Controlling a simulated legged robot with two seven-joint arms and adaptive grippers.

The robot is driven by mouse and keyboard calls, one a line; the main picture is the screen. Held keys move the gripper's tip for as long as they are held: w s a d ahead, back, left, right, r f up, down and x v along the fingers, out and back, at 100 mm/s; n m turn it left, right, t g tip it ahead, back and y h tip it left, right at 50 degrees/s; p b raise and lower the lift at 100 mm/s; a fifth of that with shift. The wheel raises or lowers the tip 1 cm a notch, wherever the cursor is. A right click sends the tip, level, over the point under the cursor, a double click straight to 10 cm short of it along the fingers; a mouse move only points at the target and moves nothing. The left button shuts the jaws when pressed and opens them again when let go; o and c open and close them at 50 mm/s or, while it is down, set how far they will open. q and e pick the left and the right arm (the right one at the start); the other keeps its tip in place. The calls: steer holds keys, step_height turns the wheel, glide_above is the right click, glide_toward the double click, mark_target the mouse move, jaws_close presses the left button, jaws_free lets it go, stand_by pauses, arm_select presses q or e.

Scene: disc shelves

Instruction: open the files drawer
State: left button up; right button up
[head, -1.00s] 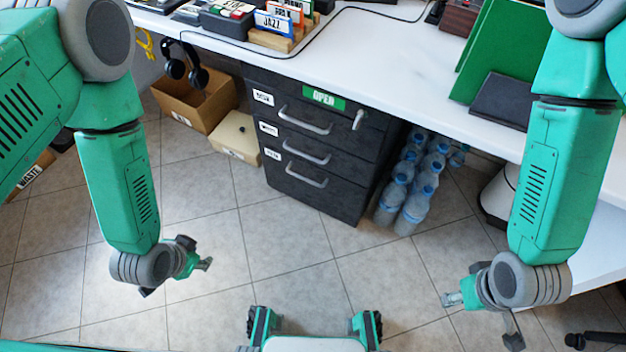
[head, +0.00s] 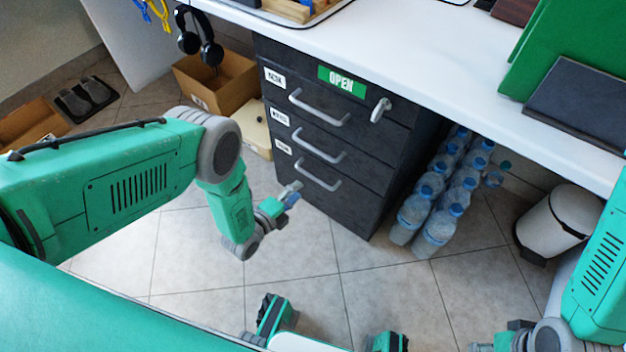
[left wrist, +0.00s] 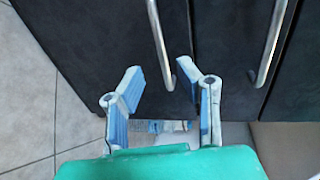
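A dark cabinet has three drawers, all closed, each with a silver bar handle and a small white label too small to read surely. In the head view they are the top drawer (head: 335,92), the middle drawer (head: 340,135) and the bottom drawer (head: 345,182). My left gripper (head: 291,192) is just in front of the bottom drawer, left of its handle (head: 318,176). In the left wrist view my left gripper (left wrist: 160,75) is open and empty, its fingers pointing at the bottom handle (left wrist: 158,40). The middle handle (left wrist: 270,45) is to the right. My right gripper (head: 490,345) is low and partly cut off.
A key (head: 380,109) sits in the top drawer beside a green OPEN sign (head: 342,80). Several water bottles (head: 440,205) stand right of the cabinet, and a white bin (head: 555,220) beyond. A cardboard box (head: 225,90) and cream box (head: 257,128) stand left. Floor in front is clear.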

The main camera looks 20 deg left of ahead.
mark_target(312, 176)
arm_select(q)
steer(key=b+x, duration=0.3)
steer(key=x, duration=0.5)
steer(key=shift+a, duration=0.1)
steer(key=shift+w, duration=0.1)
steer(key=shift+c, duration=0.5)
jaws_close()
